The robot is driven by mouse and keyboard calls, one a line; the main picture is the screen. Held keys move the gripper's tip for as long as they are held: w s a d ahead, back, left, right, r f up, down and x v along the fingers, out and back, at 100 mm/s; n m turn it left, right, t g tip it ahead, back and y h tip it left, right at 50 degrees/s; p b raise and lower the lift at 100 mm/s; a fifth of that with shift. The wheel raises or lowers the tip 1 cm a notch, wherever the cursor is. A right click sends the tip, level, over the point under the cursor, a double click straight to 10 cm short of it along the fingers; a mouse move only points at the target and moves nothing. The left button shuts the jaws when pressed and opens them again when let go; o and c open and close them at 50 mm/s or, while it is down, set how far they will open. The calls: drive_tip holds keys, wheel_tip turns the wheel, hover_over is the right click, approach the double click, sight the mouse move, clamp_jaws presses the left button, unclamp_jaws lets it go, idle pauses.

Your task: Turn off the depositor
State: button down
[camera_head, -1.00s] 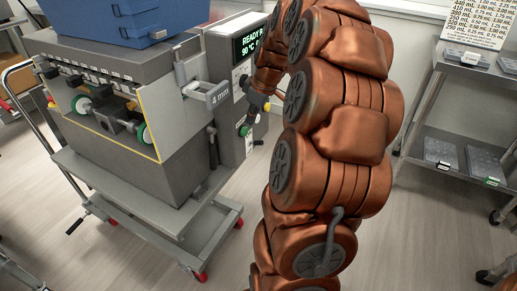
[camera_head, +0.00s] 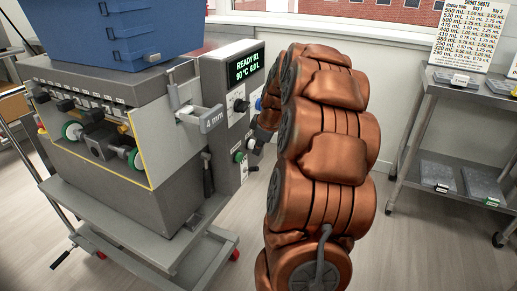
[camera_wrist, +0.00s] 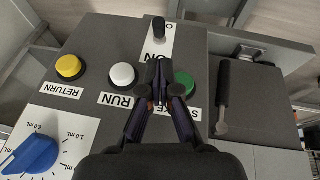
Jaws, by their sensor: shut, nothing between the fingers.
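The depositor (camera_head: 150,130) is a grey machine on a wheeled cart, at the left in the head view. In the head view my arm mostly hides the gripper.
Around my fingers are a white RUN button (camera_wrist: 122,75), a yellow RETURN button (camera_wrist: 69,67) and a green button (camera_wrist: 184,83). A blue dial (camera_wrist: 30,155) is lower left, a black lever (camera_wrist: 223,95) right. A metal shelf (camera_head: 455,105) stands at the right; floor between is clear.

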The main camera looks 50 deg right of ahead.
sight(253, 169)
drive_tip(key=x, duration=0.7)
drive_tip(key=shift+f+b, duration=0.1)
drive_tip(key=shift+b, duration=0.25)
